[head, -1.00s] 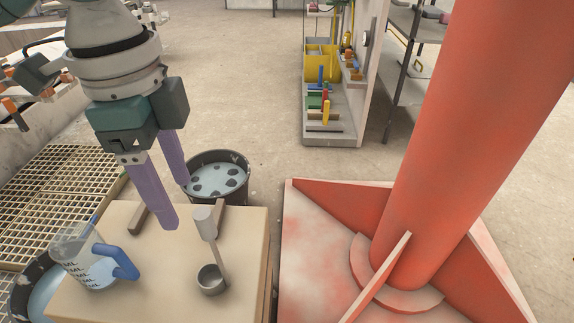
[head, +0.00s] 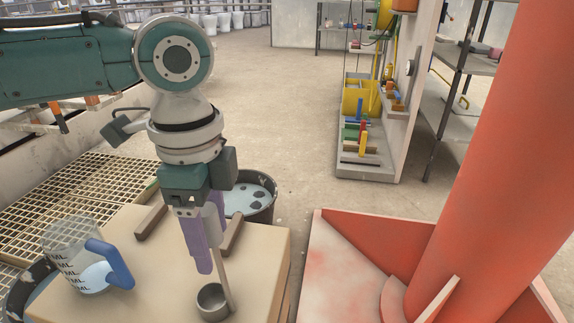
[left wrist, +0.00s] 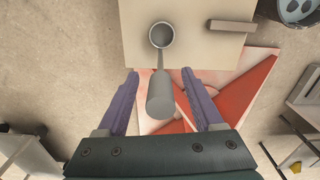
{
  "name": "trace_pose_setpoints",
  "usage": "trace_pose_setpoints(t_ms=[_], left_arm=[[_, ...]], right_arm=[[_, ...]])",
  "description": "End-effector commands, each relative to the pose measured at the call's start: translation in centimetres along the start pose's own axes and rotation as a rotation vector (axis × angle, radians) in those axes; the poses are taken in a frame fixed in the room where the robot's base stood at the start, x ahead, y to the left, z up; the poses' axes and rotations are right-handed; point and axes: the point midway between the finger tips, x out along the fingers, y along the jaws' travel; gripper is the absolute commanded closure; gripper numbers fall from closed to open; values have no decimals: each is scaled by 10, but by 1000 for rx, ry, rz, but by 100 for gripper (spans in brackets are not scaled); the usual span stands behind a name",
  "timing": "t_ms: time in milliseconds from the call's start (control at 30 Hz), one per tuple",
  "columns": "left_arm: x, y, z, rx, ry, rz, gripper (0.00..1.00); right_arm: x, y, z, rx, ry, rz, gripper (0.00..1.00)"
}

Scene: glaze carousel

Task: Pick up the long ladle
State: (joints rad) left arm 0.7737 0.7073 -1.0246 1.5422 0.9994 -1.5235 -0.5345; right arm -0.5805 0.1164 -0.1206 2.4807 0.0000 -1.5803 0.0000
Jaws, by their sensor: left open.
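The long ladle (head: 213,300) has a grey metal cup low over or on the front of the tan table top (head: 165,262); its thin stem rises to a thicker grey handle partly hidden by my left gripper. In the left wrist view the ladle's handle (left wrist: 160,97) lies between the two purple fingers, with a gap on both sides, and its cup shows beyond the fingertips. My left gripper (head: 205,268) points down and is open, its fingers around the handle without visible contact. My right gripper is not in view.
A clear measuring jug (head: 75,262) with a blue handle stands left of the ladle. Dark bars (head: 151,221) lie on the table. A bucket (head: 262,205) of liquid stands behind. A red column (head: 490,150) with a flared base rises at the right.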

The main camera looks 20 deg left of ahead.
Motion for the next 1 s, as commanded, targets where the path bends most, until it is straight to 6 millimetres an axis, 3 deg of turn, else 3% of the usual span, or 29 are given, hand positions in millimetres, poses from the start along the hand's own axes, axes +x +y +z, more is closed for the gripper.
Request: trace_pose_setpoints(t_ms=[33,267,833,1000], left_arm=[[7,0,0,1,0,0,32],[5,0,0,1,0,-1,34],[5,0,0,0,0,-1,98],[5,0,0,0,0,-1,100]], right_arm=[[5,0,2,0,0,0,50],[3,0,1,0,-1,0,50],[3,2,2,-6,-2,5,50],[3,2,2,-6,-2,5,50]])
